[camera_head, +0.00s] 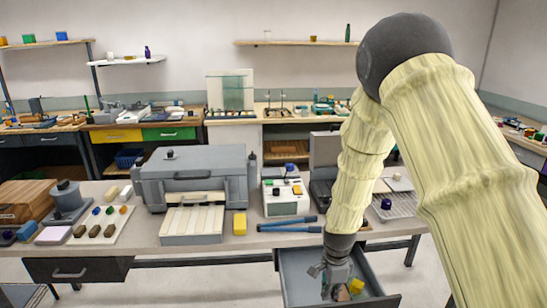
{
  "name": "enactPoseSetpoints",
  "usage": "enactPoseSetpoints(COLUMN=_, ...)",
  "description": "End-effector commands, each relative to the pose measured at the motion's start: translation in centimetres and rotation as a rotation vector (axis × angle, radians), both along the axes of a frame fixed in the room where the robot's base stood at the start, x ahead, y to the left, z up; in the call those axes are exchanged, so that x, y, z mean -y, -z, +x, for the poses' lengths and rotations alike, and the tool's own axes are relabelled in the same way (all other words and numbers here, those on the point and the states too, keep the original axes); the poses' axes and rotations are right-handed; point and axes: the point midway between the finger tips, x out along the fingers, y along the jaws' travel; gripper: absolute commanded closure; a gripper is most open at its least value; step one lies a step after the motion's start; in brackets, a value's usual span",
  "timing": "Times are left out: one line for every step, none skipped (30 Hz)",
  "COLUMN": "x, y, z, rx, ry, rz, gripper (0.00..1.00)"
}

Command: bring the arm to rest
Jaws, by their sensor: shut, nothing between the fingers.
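My arm, in a pale yellow sleeve with dark grey joints, comes in from the right and hangs down over the bench's front edge. My gripper (337,290) points down into an open grey drawer (290,276) below the bench top. Its fingers are shut and hold nothing. A yellow block (356,286) lies in the drawer just right of the fingers, with a brown piece (342,294) close by. Whether the fingers touch these cannot be told. No glass rod can be made out for certain.
On the bench (150,238) stand a large grey machine (195,178), a white control box (286,197), blue-handled tongs (290,227), a yellow block (239,223) and a white board with small pieces (103,225). My arm passes close by a grey case (322,160). A second drawer (75,269) is at the left.

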Motion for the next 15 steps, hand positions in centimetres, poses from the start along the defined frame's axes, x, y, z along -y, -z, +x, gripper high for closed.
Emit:
enactPoseSetpoints(x=0.2, y=1.1, z=-0.5, rx=-0.003, ry=-0.016, rz=-0.001, gripper=1.00)
enactPoseSetpoints(x=0.3, y=1.5, z=-0.7, rx=-0.003, ry=-0.028, rz=-0.002, gripper=1.00)
enactPoseSetpoints(x=0.5, y=2.2, z=-1.1, rx=-0.004, ry=-0.045, rz=-0.003, gripper=1.00)
enactPoseSetpoints(x=0.6, y=2.6, z=-1.4, rx=-0.003, ry=-0.058, rz=-0.004, gripper=1.00)
enactPoseSetpoints(x=0.7, y=3.1, z=-1.7, rx=-0.004, ry=-0.072, rz=-0.005, gripper=1.00)
enactPoseSetpoints(x=0.9, y=3.8, z=-2.2, rx=-0.004, ry=-0.089, rz=-0.006, gripper=1.00)
enactPoseSetpoints(x=1.0, y=4.5, z=-2.5, rx=-0.004, ry=-0.107, rz=-0.007, gripper=1.00)
enactPoseSetpoints(x=1.2, y=5.0, z=-2.9, rx=-0.004, ry=-0.122, rz=-0.007, gripper=1.00)
enactPoseSetpoints(x=1.3, y=5.7, z=-3.4, rx=-0.003, ry=-0.144, rz=-0.008, gripper=1.00)
enactPoseSetpoints(x=1.5, y=6.5, z=-3.9, rx=-0.006, ry=-0.163, rz=-0.010, gripper=1.00)
enactPoseSetpoints(x=1.6, y=7.2, z=-4.4, rx=-0.006, ry=-0.182, rz=-0.011, gripper=1.00)
enactPoseSetpoints(x=1.8, y=8.0, z=-4.9, rx=-0.006, ry=-0.209, rz=-0.012, gripper=1.00)
enactPoseSetpoints(x=1.9, y=8.9, z=-5.5, rx=-0.006, ry=-0.233, rz=-0.013, gripper=1.00)
enactPoseSetpoints(x=2.0, y=9.6, z=-6.1, rx=-0.008, ry=-0.256, rz=-0.013, gripper=1.00)
enactPoseSetpoints(x=2.2, y=10.9, z=-7.0, rx=-0.009, ry=-0.293, rz=-0.016, gripper=1.00)
